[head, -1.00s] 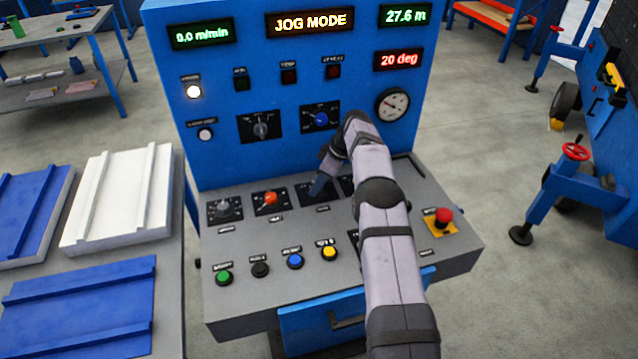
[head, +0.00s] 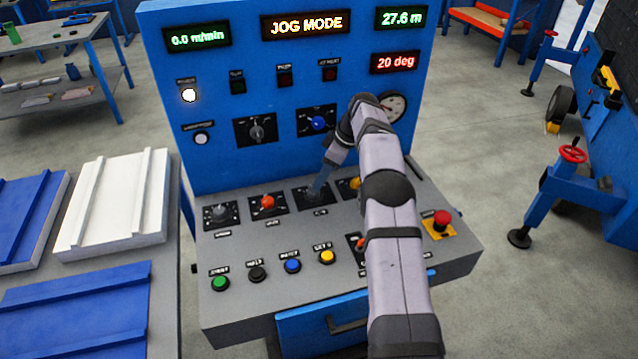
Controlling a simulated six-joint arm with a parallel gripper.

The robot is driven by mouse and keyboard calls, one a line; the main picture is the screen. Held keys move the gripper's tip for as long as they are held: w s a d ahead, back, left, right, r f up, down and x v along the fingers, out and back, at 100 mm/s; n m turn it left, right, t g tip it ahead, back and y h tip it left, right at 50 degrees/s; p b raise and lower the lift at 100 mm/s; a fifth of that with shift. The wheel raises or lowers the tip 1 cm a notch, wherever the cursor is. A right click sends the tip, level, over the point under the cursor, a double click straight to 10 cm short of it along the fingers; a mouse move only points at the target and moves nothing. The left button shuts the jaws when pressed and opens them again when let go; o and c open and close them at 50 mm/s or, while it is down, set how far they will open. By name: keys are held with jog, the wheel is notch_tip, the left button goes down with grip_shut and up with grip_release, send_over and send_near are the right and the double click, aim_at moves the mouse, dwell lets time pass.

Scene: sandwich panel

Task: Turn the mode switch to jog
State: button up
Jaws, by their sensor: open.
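The blue control panel (head: 200,165) has an upper display (head: 306,24) that reads JOG MODE. Its sloped desk carries a row of knobs: a grey one (head: 220,213), an orange-red one (head: 267,202), a third on a dark plate (head: 303,200), and a yellow one (head: 355,183) partly behind my arm. The small labels are too blurred to tell which knob is the mode switch. My gripper (head: 317,189) points down at the third knob and covers much of it. It is open; whether its fingers touch that knob cannot be told.
The upright face has a black knob (head: 257,132), a blue knob (head: 318,123) and a gauge (head: 393,107). Push buttons (head: 292,265) line the desk's front. A red emergency stop (head: 441,218) sits right of my arm. A table with panels (head: 112,205) stands left.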

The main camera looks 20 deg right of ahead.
jog(key=shift+s+d+r, duration=0.15)
jog(key=shift+d+r, duration=0.05)
jog(key=shift+r, duration=0.4)
